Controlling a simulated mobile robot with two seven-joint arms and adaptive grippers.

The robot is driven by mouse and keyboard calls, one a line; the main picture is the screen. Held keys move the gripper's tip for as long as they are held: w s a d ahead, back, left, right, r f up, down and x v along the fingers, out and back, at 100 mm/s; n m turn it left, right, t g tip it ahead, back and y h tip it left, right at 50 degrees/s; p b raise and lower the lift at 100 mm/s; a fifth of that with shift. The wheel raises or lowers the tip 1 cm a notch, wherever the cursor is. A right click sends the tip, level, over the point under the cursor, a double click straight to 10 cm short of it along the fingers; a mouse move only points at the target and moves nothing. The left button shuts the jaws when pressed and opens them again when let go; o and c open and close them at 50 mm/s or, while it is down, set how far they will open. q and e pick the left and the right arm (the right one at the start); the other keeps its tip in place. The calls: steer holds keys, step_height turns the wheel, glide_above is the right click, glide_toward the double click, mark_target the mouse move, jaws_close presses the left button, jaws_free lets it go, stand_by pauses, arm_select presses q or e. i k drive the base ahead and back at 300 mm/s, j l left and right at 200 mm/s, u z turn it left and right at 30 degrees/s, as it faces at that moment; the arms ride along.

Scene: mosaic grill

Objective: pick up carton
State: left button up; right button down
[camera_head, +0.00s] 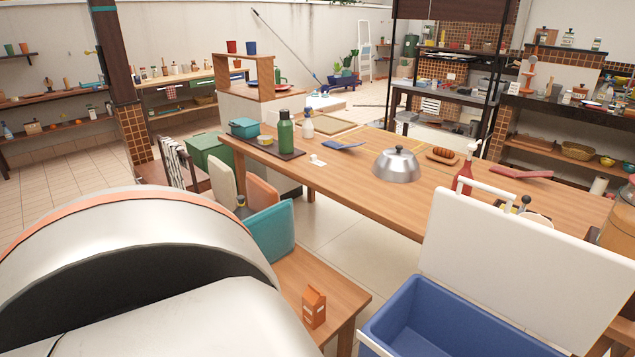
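A small orange carton (314,307) with a folded gable top stands upright near the right end of a low wooden bench (318,268). Nothing touches it, and bare wood shows around it. Neither my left gripper nor my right gripper is in view.
A large silver rounded shape with an orange band (150,204) fills the lower left. A blue cooler (405,318) with its white lid (515,262) raised stands right of the bench. A teal cushion (270,233) is behind the carton. A long table (350,185) lies beyond.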

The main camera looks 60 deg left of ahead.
mark_target(314, 300)
steer(key=u, duration=1.9)
steer(key=z, duration=0.75)
steer(key=j+z, duration=0.5)
steer(key=z, duration=0.2)
steer(key=j+z, duration=0.35)
steer(key=k+j+z, duration=0.1)
steer(key=j+z, duration=0.15)
steer(key=j, duration=0.15)
steer(key=k+j+z, duration=0.1)
steer(key=j+z, duration=0.2)
steer(key=k+j, duration=0.1)
steer(key=j, duration=0.25)
steer(key=k+j+z, duration=0.15)
steer(key=j, duration=0.2)
steer(key=k+j, duration=0.1)
steer(key=j, duration=0.2)
steer(key=k+j, duration=0.1)
steer(key=j, duration=0.35)
steer(key=k+j, duration=0.1)
steer(key=j, duration=0.3)
steer(key=i+j, duration=0.15)
steer(key=i+z, duration=0.05)
steer(key=i, duration=0.05)
